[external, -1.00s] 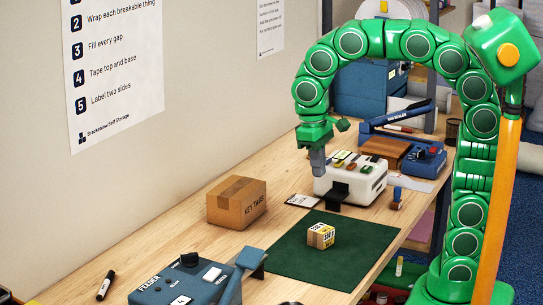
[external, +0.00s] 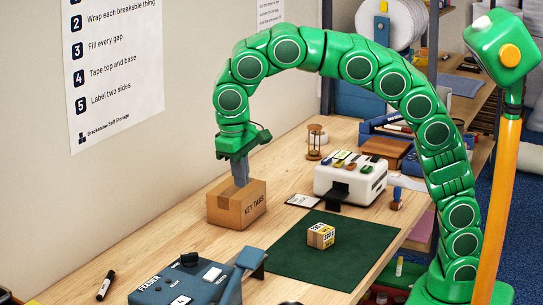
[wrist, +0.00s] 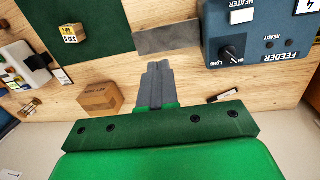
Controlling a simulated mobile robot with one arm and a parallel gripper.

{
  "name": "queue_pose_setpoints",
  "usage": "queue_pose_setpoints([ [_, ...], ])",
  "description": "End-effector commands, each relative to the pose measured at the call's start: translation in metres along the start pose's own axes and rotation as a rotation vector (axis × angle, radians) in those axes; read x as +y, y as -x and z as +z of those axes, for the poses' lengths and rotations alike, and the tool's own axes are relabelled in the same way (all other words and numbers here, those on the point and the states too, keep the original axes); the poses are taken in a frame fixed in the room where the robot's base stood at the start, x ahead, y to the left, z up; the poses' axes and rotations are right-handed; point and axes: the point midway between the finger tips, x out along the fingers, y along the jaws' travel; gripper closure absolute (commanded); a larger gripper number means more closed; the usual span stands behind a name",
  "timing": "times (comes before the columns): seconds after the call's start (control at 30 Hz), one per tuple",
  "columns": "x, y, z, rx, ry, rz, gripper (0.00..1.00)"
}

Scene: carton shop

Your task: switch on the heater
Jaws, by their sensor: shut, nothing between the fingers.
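The blue FEEDER unit (external: 222,290) stands at the near end of the bench, and shows upside down in the wrist view (wrist: 262,27). Its white rocker switch (wrist: 242,15) is by the HEATER label; the external view shows a white switch (external: 212,273) on its top. Whether the switch is on is too small to tell. A black knob (wrist: 230,52) and a small READY lamp (wrist: 269,44) are also on the unit. My gripper (external: 240,184) is shut and empty, apart from the unit, and overlaps the KEY TAGS carton in the external view.
The KEY TAGS carton (external: 222,208) lies left of my fingers in the wrist view. A small labelled box (external: 320,236) sits on the green mat (external: 290,262). A white machine (external: 350,182) stands behind.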

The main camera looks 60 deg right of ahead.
Motion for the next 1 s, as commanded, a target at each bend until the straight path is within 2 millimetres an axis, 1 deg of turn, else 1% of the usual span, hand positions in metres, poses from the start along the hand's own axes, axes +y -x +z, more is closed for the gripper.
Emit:
queue_pose_setpoints([
  [0.03,-0.013,0.001,-0.001,0.005,0.006,0.002,1.00],
  [0.1,-0.029,0.003,-0.002,0.011,0.011,0.004,1.00],
  [0.4,-0.100,0.004,0.002,0.030,0.034,0.013,1.00],
  [0.5,-0.119,0.005,0.006,0.035,0.040,0.014,1.00],
  [0.6,-0.134,0.004,0.009,0.037,0.045,0.016,1.00],
  [0.7,-0.144,0.004,0.011,0.041,0.050,0.015,1.00],
  [0.8,-0.150,0.004,0.013,0.043,0.052,0.015,1.00],
  [1.0,-0.152,0.004,0.014,0.044,0.052,0.015,1.00],
])
